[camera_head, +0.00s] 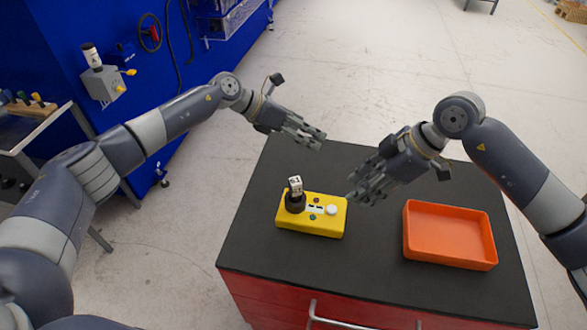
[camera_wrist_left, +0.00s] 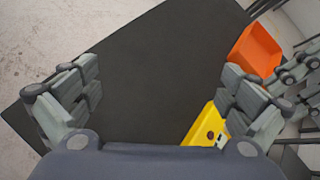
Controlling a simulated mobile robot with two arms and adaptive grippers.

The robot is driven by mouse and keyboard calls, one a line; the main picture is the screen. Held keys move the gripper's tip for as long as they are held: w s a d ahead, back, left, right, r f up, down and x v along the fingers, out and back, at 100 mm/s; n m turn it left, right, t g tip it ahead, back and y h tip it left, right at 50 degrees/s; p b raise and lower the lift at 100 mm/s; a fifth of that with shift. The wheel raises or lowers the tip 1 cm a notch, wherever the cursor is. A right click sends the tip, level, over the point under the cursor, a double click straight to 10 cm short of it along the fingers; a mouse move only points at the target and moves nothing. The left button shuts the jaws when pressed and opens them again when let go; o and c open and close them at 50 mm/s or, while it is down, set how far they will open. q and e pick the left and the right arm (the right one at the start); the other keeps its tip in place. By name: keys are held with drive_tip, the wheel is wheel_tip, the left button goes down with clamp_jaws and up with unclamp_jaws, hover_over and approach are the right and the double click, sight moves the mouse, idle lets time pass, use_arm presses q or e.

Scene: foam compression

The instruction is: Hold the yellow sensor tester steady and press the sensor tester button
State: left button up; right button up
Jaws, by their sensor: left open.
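The yellow sensor tester (camera_head: 318,226) lies on the dark table top. A white round button (camera_head: 331,210) is on the right of its top face, and a dark socket with a small white-topped sensor (camera_head: 295,186) stands upright at its left. My left gripper (camera_head: 318,139) is open and empty, above the table's far edge, behind the tester. In the left wrist view its fingers (camera_wrist_left: 158,72) are spread wide, and the tester (camera_wrist_left: 206,128) shows partly hidden by the right-hand finger. My right gripper (camera_head: 354,190) hovers just behind and right of the tester, apart from it; its finger gap is unclear.
An empty orange tray (camera_head: 449,254) lies on the table's right side. The black table top (camera_head: 255,250) sits on a red drawer cabinet (camera_head: 270,297). Bare table lies left of the tester and between tester and tray. A blue wall panel stands at far left.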

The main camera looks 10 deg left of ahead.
use_arm(q)
drive_tip(key=s+d+r+m+g+y, duration=0.1)
drive_tip(key=s+d+m+g+y, duration=0.3)
drive_tip(key=s, duration=0.4)
drive_tip(key=r+m+y, duration=0.1)
drive_tip(key=m+y, duration=0.4)
hover_over(293, 201)
drive_tip(key=w, duration=0.2)
drive_tip(key=shift+s+d+r, duration=0.1)
drive_tip(key=shift+s+d, duration=0.15)
drive_tip(key=shift+d, duration=0.2)
drive_tip(key=shift+s+a+y, duration=0.3)
drive_tip(key=shift+a+y, duration=0.1)
drive_tip(key=shift+a, duration=0.1)
wheel_tip(293, 201, down, 10)
drive_tip(key=shift+f, duration=0.25)
